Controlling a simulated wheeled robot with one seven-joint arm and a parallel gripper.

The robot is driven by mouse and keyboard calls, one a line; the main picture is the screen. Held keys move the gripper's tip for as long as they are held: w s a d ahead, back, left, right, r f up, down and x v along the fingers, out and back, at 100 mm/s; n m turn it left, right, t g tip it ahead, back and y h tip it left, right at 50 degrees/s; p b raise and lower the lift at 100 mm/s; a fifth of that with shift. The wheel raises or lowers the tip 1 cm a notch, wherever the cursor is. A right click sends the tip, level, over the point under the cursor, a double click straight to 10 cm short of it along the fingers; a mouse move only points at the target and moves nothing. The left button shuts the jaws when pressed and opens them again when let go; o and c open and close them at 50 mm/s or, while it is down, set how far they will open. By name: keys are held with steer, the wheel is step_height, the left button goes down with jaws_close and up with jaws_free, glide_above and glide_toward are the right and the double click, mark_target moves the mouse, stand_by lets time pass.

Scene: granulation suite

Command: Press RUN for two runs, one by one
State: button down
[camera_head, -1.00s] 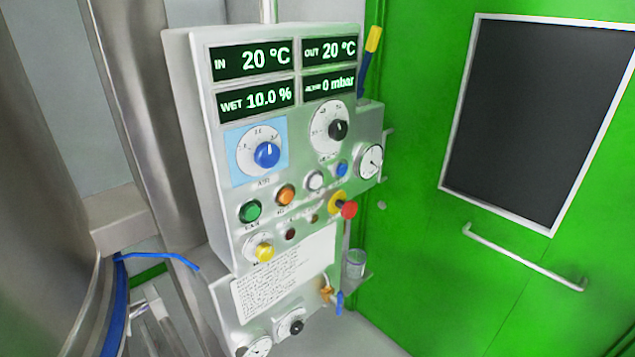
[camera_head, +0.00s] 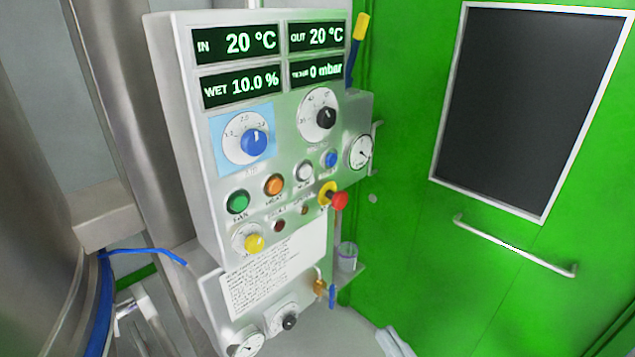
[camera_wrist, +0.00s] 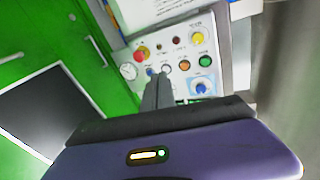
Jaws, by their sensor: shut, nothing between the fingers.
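The control panel (camera_head: 180,120) stands upright, its displays reading IN 20 °C, OUT 20 °C, WET 10.0 % and 0 mbar. A row of buttons runs across it: green (camera_head: 237,202), orange (camera_head: 274,184), white (camera_head: 304,171) and blue (camera_head: 330,159). Their labels are too blurred to read surely, so I cannot tell which is RUN. In the wrist view the panel appears upside down, with the white button (camera_wrist: 166,67) and blue button (camera_wrist: 150,71) just beyond my gripper (camera_wrist: 157,78). My gripper is shut and empty; contact with the panel is not visible.
A red knob on a yellow collar (camera_head: 339,201), a yellow knob (camera_head: 254,243), a blue dial (camera_head: 254,143) and a black dial (camera_head: 325,118) stick out near the buttons. A steel vessel (camera_head: 30,150) stands left. A green door (camera_head: 400,240) with a handle (camera_head: 515,246) is right.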

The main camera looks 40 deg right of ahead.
mark_target(307, 172)
steer(key=w+d+r+m+t+y+b, duration=0.1)
steer(key=w+d+r+m+b, duration=0.1)
steer(key=w+d+r+m, duration=0.55)
steer(key=w+d+r+m+t+b, duration=0.15)
steer(key=w+d+r+m, duration=0.3)
steer(key=d+r, duration=0.45)
steer(key=w+a+f+g+y, duration=0.2)
steer(key=a+f+y, duration=0.2)
steer(key=a+y, duration=0.1)
steer(key=shift+f+m, duration=0.3)
steer(key=shift+f, duration=0.05)
steer(key=shift+w, duration=0.15)
steer(key=w+p, duration=0.1)
steer(key=w, duration=0.6)
steer(key=w+p, duration=0.1)
steer(key=w, duration=0.6)
steer(key=shift+a, duration=0.2)
